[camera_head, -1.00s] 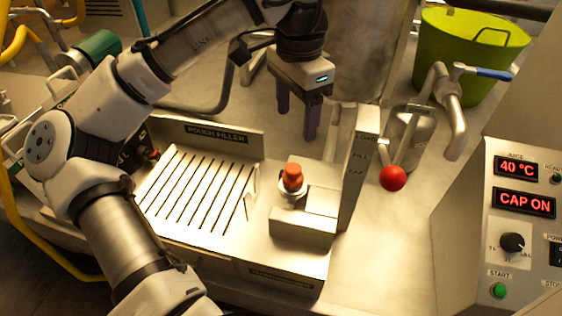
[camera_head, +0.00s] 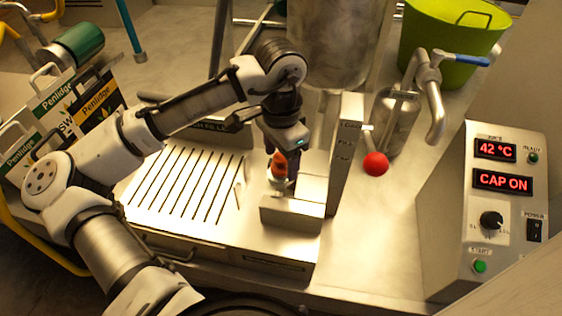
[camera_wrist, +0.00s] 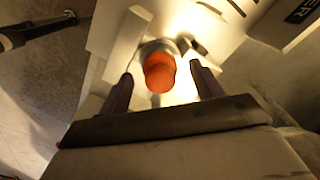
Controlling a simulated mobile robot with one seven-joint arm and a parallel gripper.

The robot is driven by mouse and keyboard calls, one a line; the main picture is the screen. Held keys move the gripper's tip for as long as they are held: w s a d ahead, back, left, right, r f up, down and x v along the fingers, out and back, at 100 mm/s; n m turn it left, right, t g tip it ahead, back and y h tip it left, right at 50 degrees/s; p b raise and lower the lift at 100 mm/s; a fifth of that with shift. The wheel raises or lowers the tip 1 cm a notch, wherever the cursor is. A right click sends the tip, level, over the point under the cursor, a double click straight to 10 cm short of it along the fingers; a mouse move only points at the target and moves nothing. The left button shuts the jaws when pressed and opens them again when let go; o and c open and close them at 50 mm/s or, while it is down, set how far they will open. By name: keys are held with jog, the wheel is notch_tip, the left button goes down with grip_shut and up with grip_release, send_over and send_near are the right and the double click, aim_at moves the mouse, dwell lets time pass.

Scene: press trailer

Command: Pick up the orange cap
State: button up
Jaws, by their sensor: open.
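The orange cap (camera_head: 280,161) sits on top of a pale spout or neck at the filler stand, left of the upright LOAD FILL CAP plate. In the wrist view the orange cap (camera_wrist: 159,72) lies between and just beyond the fingertips. My gripper (camera_head: 282,165) is open, its dark fingers on either side of the cap in the head view, partly hiding it. In the wrist view my gripper (camera_wrist: 160,88) shows a gap on both sides of the cap; I see no contact.
The upright plate (camera_head: 345,150) stands close on the right, with a red ball knob (camera_head: 375,164) beyond it. A slotted tray (camera_head: 180,190) lies to the left. A control panel (camera_head: 500,200) reads CAP ON and 42 °C. A green tub (camera_head: 440,50) stands at the back right.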

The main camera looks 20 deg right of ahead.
jog(key=shift+f, duration=0.25)
jog(key=c, duration=1.1)
jog(key=shift+c, duration=0.2)
